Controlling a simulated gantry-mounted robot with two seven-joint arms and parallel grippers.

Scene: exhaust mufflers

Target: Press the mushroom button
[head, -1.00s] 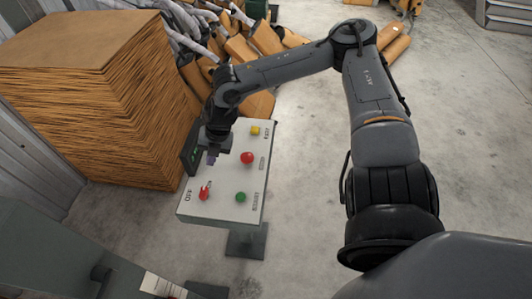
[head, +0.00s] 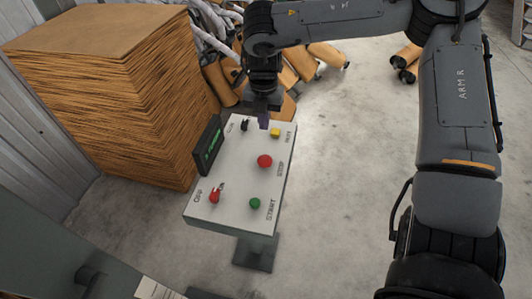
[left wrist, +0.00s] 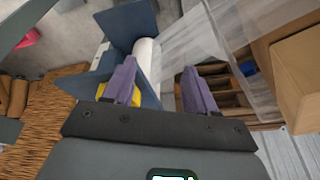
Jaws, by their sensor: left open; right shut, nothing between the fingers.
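The red mushroom button (head: 264,161) is a round domed cap in the middle of the white control panel (head: 230,194), beside a STOP label. My right gripper (head: 263,122) points down over the panel's far end, near the yellow button (head: 276,132). It is shut with nothing in it and is beyond the red button in the picture, apart from it. My left gripper (left wrist: 160,70) shows in the left wrist view with two purple fingers apart and empty. The button and panel are not in that view.
The panel also carries a green button (head: 255,203), a red switch (head: 214,196) marked OFF, a black knob (head: 245,125) and a small screen (head: 208,147). A tall cardboard stack (head: 130,100) stands left. Floor right of the panel is clear.

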